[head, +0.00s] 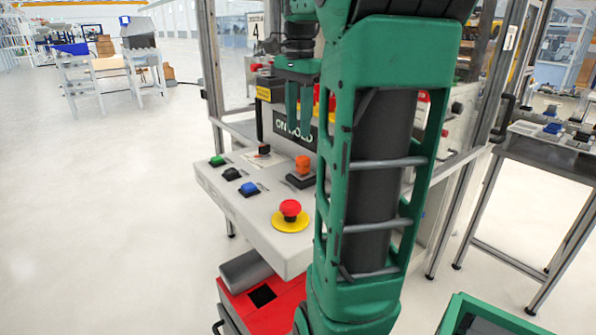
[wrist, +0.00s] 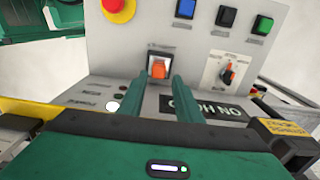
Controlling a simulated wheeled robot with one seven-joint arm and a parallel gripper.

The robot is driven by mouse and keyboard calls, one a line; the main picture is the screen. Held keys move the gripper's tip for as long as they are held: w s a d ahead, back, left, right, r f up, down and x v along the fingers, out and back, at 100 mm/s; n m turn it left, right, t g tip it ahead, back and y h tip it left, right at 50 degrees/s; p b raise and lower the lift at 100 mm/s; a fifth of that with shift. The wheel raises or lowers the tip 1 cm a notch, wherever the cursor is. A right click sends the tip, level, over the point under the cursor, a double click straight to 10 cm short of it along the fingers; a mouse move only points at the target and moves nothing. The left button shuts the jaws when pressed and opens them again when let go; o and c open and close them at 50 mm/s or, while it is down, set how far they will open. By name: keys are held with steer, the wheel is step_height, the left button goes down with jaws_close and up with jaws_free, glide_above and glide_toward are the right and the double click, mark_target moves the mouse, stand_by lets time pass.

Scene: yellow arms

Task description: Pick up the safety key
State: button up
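An orange block-like piece, which looks like the safety key (head: 303,165), sits in a dark socket on the sloping grey control panel (head: 250,207). In the wrist view the orange piece (wrist: 159,69) shows just beyond and between the fingertips. My gripper (head: 298,132) is above and behind it, fingers pointing down. The two green fingers stand apart with nothing between them; in the wrist view my gripper (wrist: 161,83) is also open. I cannot tell the exact gap between the fingertips and the key, but they look apart from it.
The panel also carries a red emergency stop (head: 290,209) on a yellow ring, green (head: 217,160), black (head: 232,174) and blue (head: 249,188) buttons, and a rotary switch (wrist: 228,73). An ON HOLD sign (wrist: 207,108) stands close to the fingers. Metal frame posts surround the station.

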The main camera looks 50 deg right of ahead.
mark_target(301, 157)
steer(key=o, duration=0.4)
steer(key=shift+s+d, duration=0.1)
steer(key=shift+d, duration=0.1)
step_height(301, 157, down, 6)
steer(key=shift+d+r, duration=0.1)
steer(key=shift+r, duration=0.15)
steer(key=shift+d+f, duration=0.15)
steer(key=shift+f, duration=1.2)
steer(key=shift+d+f, duration=0.1)
steer(key=shift+f, duration=1.25)
